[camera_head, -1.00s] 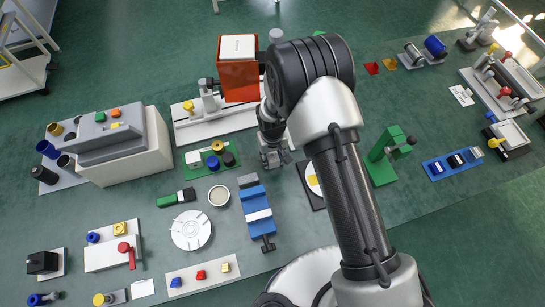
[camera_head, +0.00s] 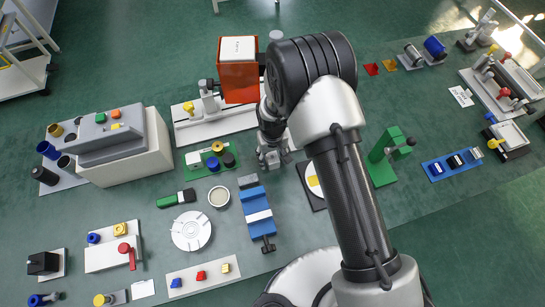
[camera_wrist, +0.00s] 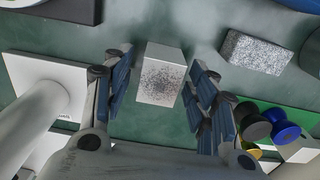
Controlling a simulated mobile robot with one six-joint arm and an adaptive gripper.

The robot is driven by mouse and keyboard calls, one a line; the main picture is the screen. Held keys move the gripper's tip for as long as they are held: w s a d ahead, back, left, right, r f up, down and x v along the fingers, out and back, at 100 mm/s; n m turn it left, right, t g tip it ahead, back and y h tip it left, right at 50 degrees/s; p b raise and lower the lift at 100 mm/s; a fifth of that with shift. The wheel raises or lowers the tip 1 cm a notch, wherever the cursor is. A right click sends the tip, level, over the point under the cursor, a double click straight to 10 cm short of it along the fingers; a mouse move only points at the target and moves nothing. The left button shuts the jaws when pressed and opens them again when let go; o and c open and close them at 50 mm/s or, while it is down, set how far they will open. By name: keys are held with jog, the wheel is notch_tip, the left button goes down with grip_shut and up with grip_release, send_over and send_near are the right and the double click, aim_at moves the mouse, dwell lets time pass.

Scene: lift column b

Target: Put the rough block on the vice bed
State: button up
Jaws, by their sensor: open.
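My gripper (camera_wrist: 160,98) is open and points down, its blue-padded fingers on either side of a pale block (camera_wrist: 160,75) with a dark speckled patch. Small gaps show between block and fingers. In the head view my gripper (camera_head: 271,160) hides this block. A second block, grey and speckled all over (camera_wrist: 254,52), lies apart from the fingers; it also shows in the head view (camera_head: 248,181). I cannot tell for certain which is the rough block. The blue vice (camera_head: 256,203), with a white band across it, is just in front of the grey block.
A green plate with knobs (camera_head: 213,158) lies left of my gripper. A dark board with a yellow-and-white disc (camera_head: 312,187) lies to its right. A white base with an orange box (camera_head: 238,80) stands behind. A round pale dish (camera_head: 219,196) is left of the vice.

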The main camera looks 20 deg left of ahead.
aim_at(273, 157)
notch_tip(273, 157, up, 11)
jog(key=p, duration=0.2)
jog(key=shift+r, duration=0.1)
